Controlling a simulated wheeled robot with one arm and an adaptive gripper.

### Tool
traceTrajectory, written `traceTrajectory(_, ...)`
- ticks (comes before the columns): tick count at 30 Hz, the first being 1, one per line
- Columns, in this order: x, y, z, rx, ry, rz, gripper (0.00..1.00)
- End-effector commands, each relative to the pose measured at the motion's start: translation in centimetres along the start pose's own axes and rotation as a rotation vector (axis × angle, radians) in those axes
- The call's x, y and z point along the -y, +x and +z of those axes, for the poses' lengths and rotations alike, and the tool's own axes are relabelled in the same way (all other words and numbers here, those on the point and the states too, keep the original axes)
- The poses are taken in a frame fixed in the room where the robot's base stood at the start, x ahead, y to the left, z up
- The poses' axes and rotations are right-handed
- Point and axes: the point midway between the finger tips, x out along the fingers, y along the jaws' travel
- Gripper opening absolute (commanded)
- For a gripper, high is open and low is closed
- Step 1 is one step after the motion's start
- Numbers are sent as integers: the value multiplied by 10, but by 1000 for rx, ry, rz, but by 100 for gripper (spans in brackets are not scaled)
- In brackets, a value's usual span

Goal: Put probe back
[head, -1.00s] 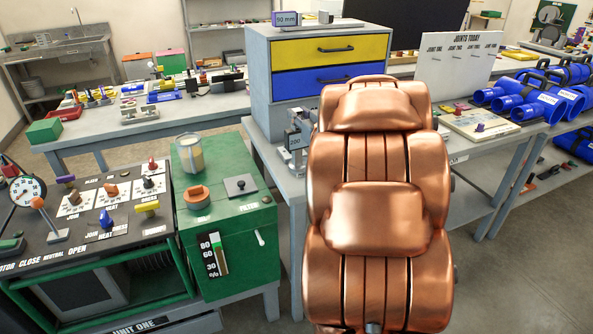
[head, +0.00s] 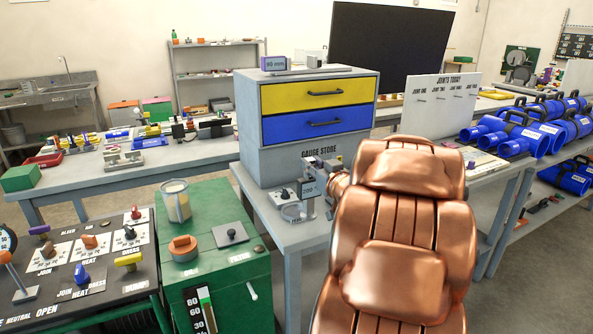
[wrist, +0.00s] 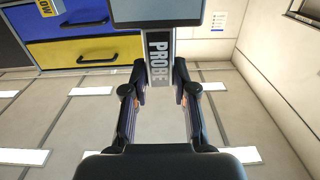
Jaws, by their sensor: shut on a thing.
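The probe has a grey body with a small dark display, seen just left of my arm in the head view (head: 309,187). In the wrist view its grey stem marked PROBE (wrist: 159,62) sits between my fingertips, with the dark display housing at the top edge. My gripper (wrist: 160,88) is shut on this stem. In the head view the gripper is mostly hidden behind my copper arm.
Yellow (head: 314,93) and blue drawers of the gauge store are shut. A green cabinet (head: 228,270) with a jar (head: 176,203) stands left of the bench. The control panel (head: 75,270) is further left. Blue pipe fittings (head: 530,130) lie at the right.

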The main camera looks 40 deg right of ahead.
Motion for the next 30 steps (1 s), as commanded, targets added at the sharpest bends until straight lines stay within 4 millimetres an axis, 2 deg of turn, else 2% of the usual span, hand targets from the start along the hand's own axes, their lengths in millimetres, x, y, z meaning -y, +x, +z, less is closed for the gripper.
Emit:
traceTrajectory(6,0,40,2,0,-1,-3,0)
traceTrajectory(15,-2,84,5,-2,-1,-2,0)
traceTrajectory(26,-3,102,8,0,0,0,0)
traceTrajectory(30,-4,103,27,5,2,2,0)
